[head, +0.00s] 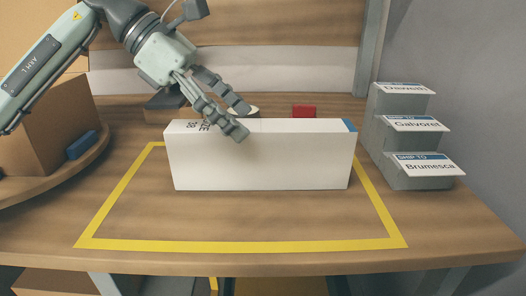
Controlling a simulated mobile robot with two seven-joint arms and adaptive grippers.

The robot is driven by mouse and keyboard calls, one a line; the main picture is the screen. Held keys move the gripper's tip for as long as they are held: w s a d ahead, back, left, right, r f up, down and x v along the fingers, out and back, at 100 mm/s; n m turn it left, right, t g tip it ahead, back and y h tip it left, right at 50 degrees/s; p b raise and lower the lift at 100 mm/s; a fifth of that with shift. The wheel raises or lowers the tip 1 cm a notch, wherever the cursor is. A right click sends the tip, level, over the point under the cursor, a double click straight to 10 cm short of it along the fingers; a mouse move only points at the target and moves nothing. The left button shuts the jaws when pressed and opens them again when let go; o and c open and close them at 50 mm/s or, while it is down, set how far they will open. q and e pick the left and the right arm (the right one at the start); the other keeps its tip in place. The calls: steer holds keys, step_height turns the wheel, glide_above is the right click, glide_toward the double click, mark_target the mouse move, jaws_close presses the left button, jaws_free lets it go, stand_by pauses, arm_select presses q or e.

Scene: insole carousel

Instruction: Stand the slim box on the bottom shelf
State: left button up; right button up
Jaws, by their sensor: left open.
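A long white box (270,160) with a blue right end lies on its long side on the wooden table, at the back part of a yellow taped rectangle. Dark print shows on its top at the left. I take it for the slim box. My left gripper (240,123) is open, its fingers pointing down and right over the box's top left part; I cannot tell whether they touch it. My right gripper is not in view. A wooden shelf edge (60,280) shows below the table at the lower left; I cannot tell whether it is the bottom shelf.
A grey stepped stand (385,158) with several labelled cards is at the right. A red block (304,111) sits behind the box. A round wooden platform (60,183) with a brown carton (64,125) and a blue item (81,145) is at the left. The table's front inside the yellow tape (240,246) is clear.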

mark_target(261, 139)
arm_select(q)
steer(key=x, duration=0.6)
steer(key=shift+s+p, duration=0.3)
steer(key=shift+p, duration=0.1)
steer(key=shift+a, duration=0.1)
steer(key=c, duration=1.5)
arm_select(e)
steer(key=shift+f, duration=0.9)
